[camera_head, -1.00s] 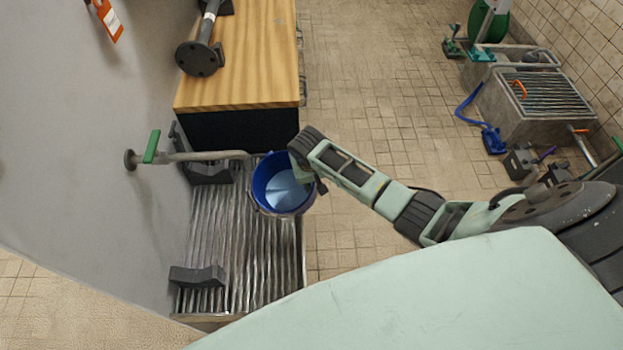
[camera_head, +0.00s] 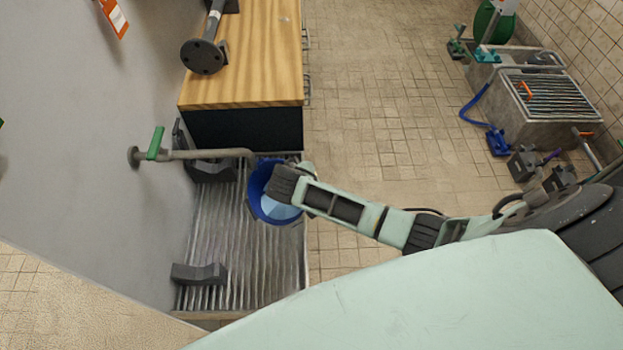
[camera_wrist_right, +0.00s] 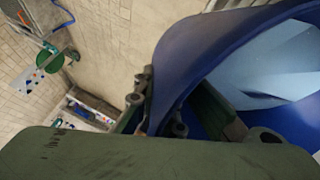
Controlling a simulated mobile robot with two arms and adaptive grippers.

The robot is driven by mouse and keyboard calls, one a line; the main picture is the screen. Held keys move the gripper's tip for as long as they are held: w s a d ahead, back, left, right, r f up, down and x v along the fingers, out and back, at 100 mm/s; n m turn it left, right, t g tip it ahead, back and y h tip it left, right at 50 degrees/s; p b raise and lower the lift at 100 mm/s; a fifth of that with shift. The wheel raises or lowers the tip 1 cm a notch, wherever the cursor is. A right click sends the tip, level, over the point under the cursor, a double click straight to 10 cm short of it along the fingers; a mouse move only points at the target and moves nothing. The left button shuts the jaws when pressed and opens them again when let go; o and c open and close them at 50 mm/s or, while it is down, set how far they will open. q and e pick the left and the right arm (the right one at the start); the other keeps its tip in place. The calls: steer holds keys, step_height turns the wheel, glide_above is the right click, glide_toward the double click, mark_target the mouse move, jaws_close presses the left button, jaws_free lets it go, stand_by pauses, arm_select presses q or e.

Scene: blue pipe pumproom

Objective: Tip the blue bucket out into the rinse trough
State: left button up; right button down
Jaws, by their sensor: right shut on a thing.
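The blue bucket (camera_head: 258,203) is held over the ribbed metal bed beneath the pipe tap in the head view. It looks tilted, and pale liquid (camera_head: 272,208) shows inside. My right gripper (camera_head: 284,187) is shut on its rim at the right side, and the wrist covers part of the bucket. In the right wrist view the blue wall (camera_wrist_right: 205,55) lies between the fingers (camera_wrist_right: 180,118), with the pale liquid close by. The ribbed bed (camera_head: 235,250) looks like a trough; a grated stone basin (camera_head: 535,125) stands at the far right. My left gripper is out of view.
The pipe tap (camera_head: 200,155) with a green lever reaches over the bed from the grey wall. Grey blocks (camera_head: 198,273) sit on the bed. A wood-topped bench (camera_head: 255,85) stands just behind. The tiled floor (camera_head: 390,110) to the right is mostly clear.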

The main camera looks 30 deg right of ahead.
steer(key=shift+s+a+r+t+h+b, duration=0.1)
steer(key=shift+s+a+t+h+b, duration=0.45)
steer(key=shift+a+t+h+b, duration=0.65)
steer(key=shift+s+a+r+t+h+b, duration=0.1)
steer(key=shift+s+a+t+h+b, duration=0.15)
steer(key=shift+s+a+h+b, duration=0.95)
steer(key=shift+w+a+t+h+b, duration=0.1)
steer(key=shift+t+h+b, duration=0.6)
steer(key=shift+b, duration=1.25)
steer(key=shift+s+a+f+t+h+b, duration=0.3)
steer(key=shift+s+a+t+h+b, duration=0.15)
steer(key=shift+b, duration=0.6)
steer(key=shift+s+a+f+t+h+b, duration=0.35)
steer(key=shift+a+b, duration=0.2)
steer(key=shift+b, duration=0.5)
steer(key=shift+s+a+r+n+t+h+b, duration=0.15)
steer(key=shift+s+a+r+t+h+b, duration=0.2)
steer(key=shift+a+b, duration=0.15)
steer(key=shift+s+a+r+n+t+h+b, duration=0.15)
steer(key=shift+s+a+r+t+h+b, duration=0.1)
steer(key=shift+a+h+b, duration=0.15)
steer(key=shift+r, duration=0.1)
